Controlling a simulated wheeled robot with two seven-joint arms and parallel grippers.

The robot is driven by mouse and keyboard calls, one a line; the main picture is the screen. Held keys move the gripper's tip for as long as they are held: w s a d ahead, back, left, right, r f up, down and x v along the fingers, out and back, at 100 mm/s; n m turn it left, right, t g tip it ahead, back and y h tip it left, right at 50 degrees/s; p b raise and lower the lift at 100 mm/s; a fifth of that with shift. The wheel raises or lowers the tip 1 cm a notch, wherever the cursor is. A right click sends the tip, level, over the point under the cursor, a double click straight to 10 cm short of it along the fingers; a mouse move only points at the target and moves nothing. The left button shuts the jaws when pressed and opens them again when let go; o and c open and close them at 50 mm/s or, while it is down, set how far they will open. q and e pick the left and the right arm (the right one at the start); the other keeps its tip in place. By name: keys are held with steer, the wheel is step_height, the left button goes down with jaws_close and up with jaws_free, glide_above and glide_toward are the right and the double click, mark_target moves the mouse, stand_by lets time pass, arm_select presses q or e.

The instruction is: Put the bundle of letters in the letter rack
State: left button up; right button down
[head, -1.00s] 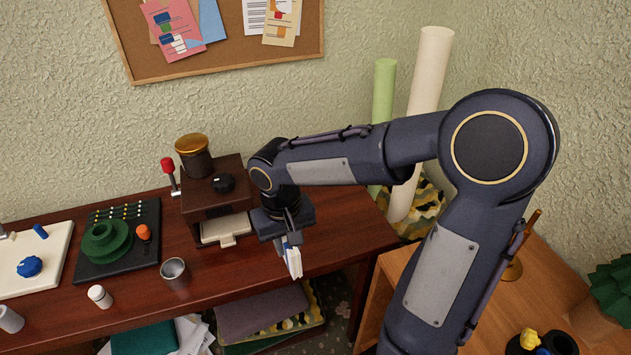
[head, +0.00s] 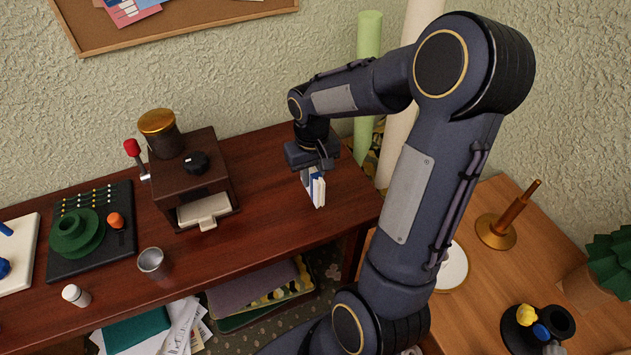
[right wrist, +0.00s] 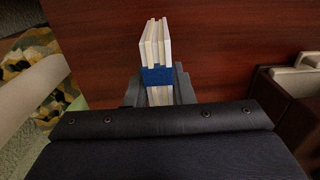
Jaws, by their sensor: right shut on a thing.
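The bundle of letters (head: 316,189) is a small stack of white envelopes with a blue band. My right gripper (head: 313,168) is shut on it and holds it over the right part of the dark wooden table. In the right wrist view the bundle (right wrist: 156,48) stands out between the fingers of the right gripper (right wrist: 158,85), its blue band at the fingertips. Whether its lower end touches the table I cannot tell. I see no letter rack that I can make out in either view. My left gripper is not in view.
A brown box-like machine (head: 187,175) with a drawer and red-knobbed lever stands left of the gripper. A metal cup (head: 152,262) and a black board (head: 110,252) are further left. A lighter wooden table (head: 490,285) holds a brass spike (head: 510,222). Paper rolls (head: 368,60) lean behind.

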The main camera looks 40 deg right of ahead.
steer(key=shift+w+d+f, duration=0.25)
steer(key=shift+d+f, duration=0.25)
steer(key=shift+f, duration=0.15)
steer(key=f, duration=0.3)
steer(key=shift+w+d+f, duration=0.1)
steer(key=shift+d+f, duration=0.05)
steer(key=shift+d, duration=0.2)
steer(key=shift+f, duration=0.3)
steer(key=shift+f, duration=0.15)
steer(key=shift+f+b, duration=0.15)
steer(key=shift+b, duration=0.2)
steer(key=c, duration=1.3)
jaws_free()
steer(key=shift+o, duration=0.2)
